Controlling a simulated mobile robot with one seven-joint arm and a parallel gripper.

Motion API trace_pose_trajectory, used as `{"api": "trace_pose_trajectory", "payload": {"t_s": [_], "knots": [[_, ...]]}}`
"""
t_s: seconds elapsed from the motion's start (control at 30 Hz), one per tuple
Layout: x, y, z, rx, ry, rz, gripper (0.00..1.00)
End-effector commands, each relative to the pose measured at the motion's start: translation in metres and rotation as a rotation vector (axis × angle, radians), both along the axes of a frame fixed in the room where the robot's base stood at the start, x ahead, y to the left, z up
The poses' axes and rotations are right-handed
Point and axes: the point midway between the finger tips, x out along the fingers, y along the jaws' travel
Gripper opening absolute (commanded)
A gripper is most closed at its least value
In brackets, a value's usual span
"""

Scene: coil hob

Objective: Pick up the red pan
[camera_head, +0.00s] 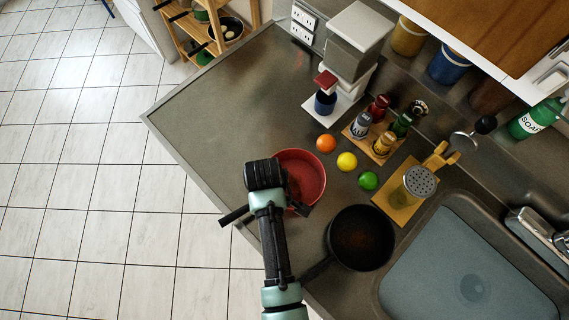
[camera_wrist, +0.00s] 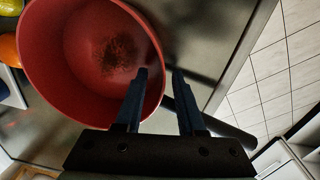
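The red pan (camera_head: 308,172) sits on the grey counter near its front edge, with a brown patch inside. My arm covers its left part in the head view. Its black handle (camera_head: 235,216) sticks out to the lower left, over the counter edge. In the wrist view the pan (camera_wrist: 75,60) fills the upper left and its handle (camera_wrist: 228,127) runs to the lower right, passing behind the right finger. My gripper (camera_wrist: 160,72) is open, with a gap between its fingers. The left finger overlaps the pan's wall. I cannot tell whether either finger touches the pan.
A black pan (camera_head: 362,237) stands right of the red pan. An orange (camera_head: 326,143), a lemon (camera_head: 347,161) and a lime (camera_head: 368,180) lie behind. Several bottles stand on a wooden board (camera_head: 364,148). A sink (camera_head: 465,265) is at the lower right. The upper-left counter is clear.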

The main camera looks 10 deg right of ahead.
Motion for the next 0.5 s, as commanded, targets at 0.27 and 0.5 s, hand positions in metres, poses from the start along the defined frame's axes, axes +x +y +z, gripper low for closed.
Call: {"api": "trace_pose_trajectory", "payload": {"t_s": [0.27, 0.5], "knots": [[0.0004, -0.0003, -0.0070, 0.000, -0.001, 0.000, 0.39], [0.0005, -0.0002, -0.0067, 0.000, -0.001, 0.000, 0.08]]}}
